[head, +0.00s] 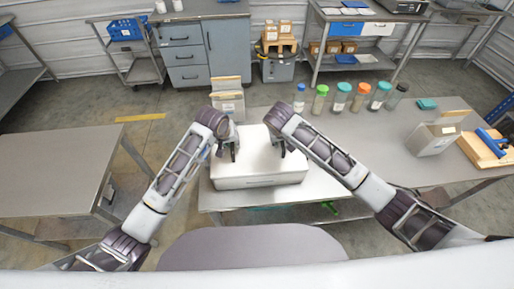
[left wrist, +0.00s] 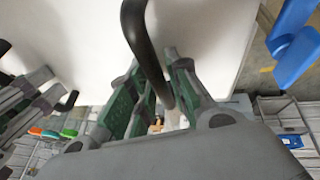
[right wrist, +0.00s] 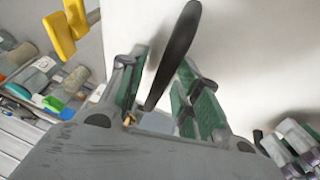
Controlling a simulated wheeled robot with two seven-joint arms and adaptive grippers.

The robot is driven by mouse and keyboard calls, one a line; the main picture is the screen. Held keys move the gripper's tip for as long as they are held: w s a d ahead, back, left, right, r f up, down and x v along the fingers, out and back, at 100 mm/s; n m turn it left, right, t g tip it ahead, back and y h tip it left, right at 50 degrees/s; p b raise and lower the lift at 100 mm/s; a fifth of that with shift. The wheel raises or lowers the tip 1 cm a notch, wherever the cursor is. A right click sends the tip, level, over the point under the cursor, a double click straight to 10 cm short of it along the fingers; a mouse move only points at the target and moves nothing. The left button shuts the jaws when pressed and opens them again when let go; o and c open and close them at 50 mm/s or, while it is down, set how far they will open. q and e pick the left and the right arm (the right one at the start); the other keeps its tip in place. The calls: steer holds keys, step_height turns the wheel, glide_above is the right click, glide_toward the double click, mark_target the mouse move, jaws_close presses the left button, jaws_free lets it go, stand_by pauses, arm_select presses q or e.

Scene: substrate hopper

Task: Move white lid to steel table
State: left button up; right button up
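The white lid (head: 258,146) is a broad flat panel on top of a pale box-like body (head: 258,182) at the near edge of the steel table (head: 350,150). Two dark handles stand on the lid, one at each side. My left gripper (head: 229,150) is at the left handle, with its green-padded fingers closed around it; the handle (left wrist: 143,40) shows in the left wrist view. My right gripper (head: 281,149) is likewise closed around the right handle (right wrist: 178,50). The lid seems level; I cannot tell whether it touches the body below.
Several capped jars (head: 340,98) line the table's far side. A grey carton (head: 432,138) and a wooden tray with a blue item (head: 489,147) stand at right. Another carton (head: 228,102) is behind my left gripper. A separate steel table (head: 55,172) at left has a clear top.

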arm_select(q)
steer(key=shift+c, duration=1.1)
arm_select(e)
steer(key=shift+c, duration=1.2)
arm_select(q)
jaws_close()
arm_select(e)
jaws_close()
arm_select(q)
steer(key=shift+r, duration=0.25)
arm_select(e)
steer(key=shift+r, duration=0.3)
